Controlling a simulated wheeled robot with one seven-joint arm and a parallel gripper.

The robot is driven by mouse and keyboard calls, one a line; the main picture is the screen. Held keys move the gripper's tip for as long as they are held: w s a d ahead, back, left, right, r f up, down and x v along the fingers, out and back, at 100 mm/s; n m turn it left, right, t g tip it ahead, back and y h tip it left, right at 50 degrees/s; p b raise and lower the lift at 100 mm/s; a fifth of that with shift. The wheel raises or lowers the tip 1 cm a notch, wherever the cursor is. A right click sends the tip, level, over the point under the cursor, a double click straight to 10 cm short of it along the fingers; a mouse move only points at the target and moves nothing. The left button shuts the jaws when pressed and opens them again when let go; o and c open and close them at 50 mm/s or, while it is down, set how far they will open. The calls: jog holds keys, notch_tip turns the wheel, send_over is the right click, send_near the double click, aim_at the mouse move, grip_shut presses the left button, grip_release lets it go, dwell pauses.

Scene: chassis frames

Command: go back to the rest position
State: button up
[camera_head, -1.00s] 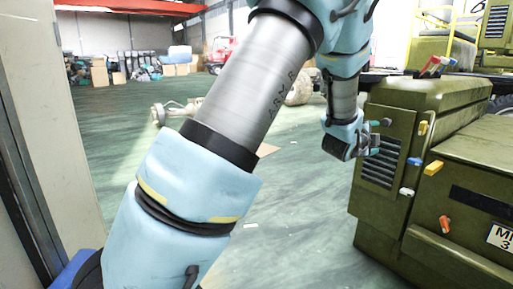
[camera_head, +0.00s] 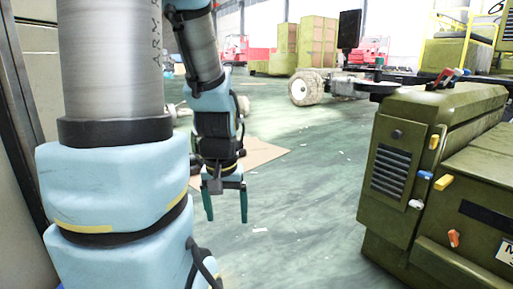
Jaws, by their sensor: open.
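My gripper (camera_head: 226,205) hangs fingers down near the picture's middle left, below the end of my arm. Its two green fingers are apart, with nothing between them. It is over the green floor, left of the olive green vehicle (camera_head: 425,135) and clear of it. The larger links of my arm fill the left of the view and hide what lies behind them.
The olive vehicle stands at the right, with several coloured knobs on its front. A flat brown sheet (camera_head: 262,153) lies on the floor behind my gripper. A wheeled chassis (camera_head: 310,88) stands farther back. The floor (camera_head: 310,190) between gripper and vehicle is clear.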

notch_tip(320, 180, up, 37)
jog(key=p, duration=3.5)
jog(key=shift+w+p, duration=0.15)
jog(key=shift+p, duration=0.2)
